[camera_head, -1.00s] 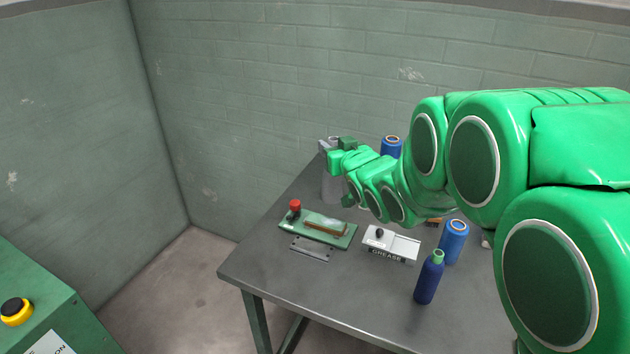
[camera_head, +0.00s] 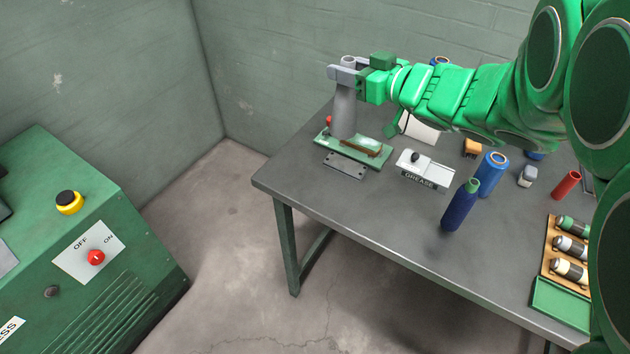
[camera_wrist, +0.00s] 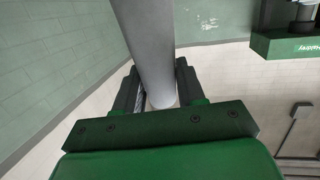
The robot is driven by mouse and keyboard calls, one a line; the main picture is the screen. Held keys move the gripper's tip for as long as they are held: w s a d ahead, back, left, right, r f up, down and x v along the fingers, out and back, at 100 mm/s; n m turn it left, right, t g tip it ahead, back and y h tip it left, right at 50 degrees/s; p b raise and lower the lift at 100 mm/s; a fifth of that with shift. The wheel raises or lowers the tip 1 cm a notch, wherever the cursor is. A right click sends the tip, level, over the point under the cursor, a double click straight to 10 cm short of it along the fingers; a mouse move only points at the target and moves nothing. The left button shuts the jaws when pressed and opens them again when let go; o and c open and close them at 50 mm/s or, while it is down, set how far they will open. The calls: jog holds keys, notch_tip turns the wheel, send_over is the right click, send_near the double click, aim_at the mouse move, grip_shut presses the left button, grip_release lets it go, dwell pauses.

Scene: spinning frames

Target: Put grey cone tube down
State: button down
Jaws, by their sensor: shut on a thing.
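The grey cone tube (camera_head: 344,112) is upright, its narrow end up, in my gripper (camera_head: 345,75). My gripper is shut around its upper part. In the head view the tube stands in front of the green board at the table's back left; whether its base touches anything is hard to tell. In the wrist view the tube (camera_wrist: 150,45) runs up between the two fingers of my gripper (camera_wrist: 160,88), its far end out of frame.
The grey table (camera_head: 375,210) holds a green board (camera_head: 372,150), a grease box (camera_head: 425,171), a dark blue bottle (camera_head: 460,206), a blue spool (camera_head: 490,175), a red tube (camera_head: 566,184) and a wooden rack (camera_head: 551,262). A green machine (camera_head: 130,265) stands left. The table's front left is bare.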

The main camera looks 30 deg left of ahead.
aim_at(343, 123)
jog(key=s+d+f+n+g, duration=0.2)
jog(key=s+g, duration=0.1)
jog(key=s, duration=0.4)
jog(key=s+d+f+n+g, duration=0.2)
jog(key=s+d+n+g, duration=0.1)
jog(key=s, duration=0.3)
jog(key=w+a+f, duration=0.9)
jog(key=a+f, duration=0.1)
jog(key=f, duration=0.2)
jog(key=shift+w+f+g, duration=0.2)
jog(key=shift+f+g, duration=0.1)
jog(key=shift+f, duration=0.2)
jog(key=c, duration=0.7)
grip_release()
jog(key=shift+v, duration=3.75)
